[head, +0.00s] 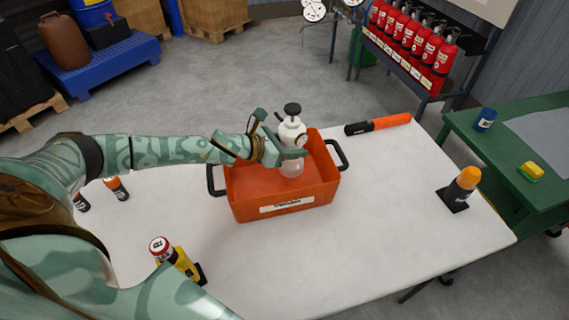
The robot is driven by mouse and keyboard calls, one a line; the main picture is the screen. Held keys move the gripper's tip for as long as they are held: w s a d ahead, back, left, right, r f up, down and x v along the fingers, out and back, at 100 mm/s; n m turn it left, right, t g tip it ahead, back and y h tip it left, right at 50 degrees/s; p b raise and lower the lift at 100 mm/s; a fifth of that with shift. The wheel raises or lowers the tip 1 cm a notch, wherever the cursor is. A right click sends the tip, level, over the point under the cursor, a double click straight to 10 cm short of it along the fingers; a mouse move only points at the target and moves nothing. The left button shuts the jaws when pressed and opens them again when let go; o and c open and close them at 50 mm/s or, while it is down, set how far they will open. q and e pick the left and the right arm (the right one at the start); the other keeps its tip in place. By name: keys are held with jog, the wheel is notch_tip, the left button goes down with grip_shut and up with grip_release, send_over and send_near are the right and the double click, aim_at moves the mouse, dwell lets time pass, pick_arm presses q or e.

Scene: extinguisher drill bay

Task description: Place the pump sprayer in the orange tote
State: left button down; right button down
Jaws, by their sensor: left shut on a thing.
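The pump sprayer (292,132) has a white top, a black pump knob and a paler, see-through lower body. It is upright, in or just above the orange tote (285,199), and whether its base touches the tote floor is hidden. The tote stands on the white table with a black handle at each end and a white label in front. My left gripper (287,154) is over the tote, shut on the sprayer from the left. My right gripper is not in view.
Small bottles (117,188) stand at left. A green table (527,170) stands at right. The table's front right is clear.

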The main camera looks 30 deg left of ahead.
aim_at(291, 162)
pick_arm(q)
notch_tip(291, 162, down, 2)
jog(key=shift+w+f+b, duration=0.15)
jog(key=shift+f+b, duration=0.1)
jog(key=shift+b, duration=0.1)
jog(key=shift+f+b, duration=0.75)
jog(key=shift+f, duration=1.1)
jog(key=shift+f, duration=0.15)
jog(key=c, duration=0.6)
grip_release()
jog(key=shift+o, duration=0.2)
jog(key=p+v, duration=0.2)
jog(key=v, duration=1)
